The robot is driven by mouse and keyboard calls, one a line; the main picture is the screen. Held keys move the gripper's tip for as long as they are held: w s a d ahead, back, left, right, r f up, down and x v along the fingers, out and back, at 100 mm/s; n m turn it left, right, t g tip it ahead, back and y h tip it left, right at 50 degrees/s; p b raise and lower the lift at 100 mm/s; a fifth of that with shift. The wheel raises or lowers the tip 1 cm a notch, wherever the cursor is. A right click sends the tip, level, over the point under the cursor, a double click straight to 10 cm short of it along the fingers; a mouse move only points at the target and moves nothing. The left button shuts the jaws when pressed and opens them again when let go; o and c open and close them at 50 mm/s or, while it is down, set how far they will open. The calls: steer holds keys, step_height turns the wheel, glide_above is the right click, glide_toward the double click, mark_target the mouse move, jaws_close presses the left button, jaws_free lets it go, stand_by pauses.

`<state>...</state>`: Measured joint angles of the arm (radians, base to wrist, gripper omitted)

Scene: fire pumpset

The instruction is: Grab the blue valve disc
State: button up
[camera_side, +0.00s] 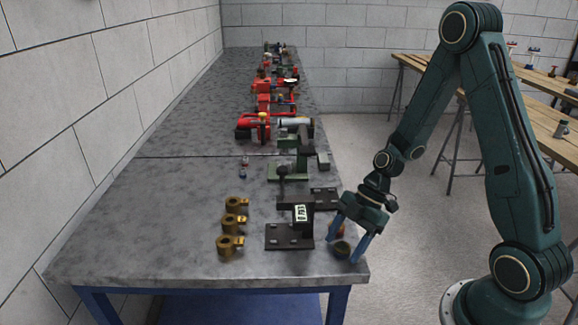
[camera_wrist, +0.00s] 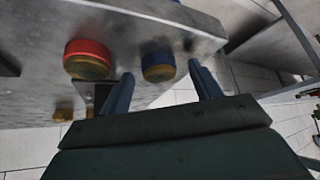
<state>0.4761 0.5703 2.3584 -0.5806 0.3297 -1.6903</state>
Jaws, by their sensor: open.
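The blue valve disc (camera_wrist: 158,66) has a blue top and a brass-coloured lower rim. A round dark disc (camera_side: 342,248), probably the same one, sits near the table's right edge in the side view. My gripper (camera_side: 335,250) is open there, pointing down with its fingers either side of that disc. I cannot tell whether the fingers touch it. A red disc (camera_wrist: 88,58) with a brass rim stands left of the blue one.
A black bracket (camera_side: 300,212) with a white label stands left of my gripper. Several brass fittings (camera_side: 230,222) stand further left. A green fixture (camera_side: 290,170) and red pump parts (camera_side: 265,125) are further back. The table's front left (camera_side: 130,240) is clear.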

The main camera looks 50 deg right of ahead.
mark_target(345, 245)
steer(key=c, duration=1.2)
steer(key=shift+r, duration=0.15)
step_height(345, 245, up, 20)
stand_by(0.7)
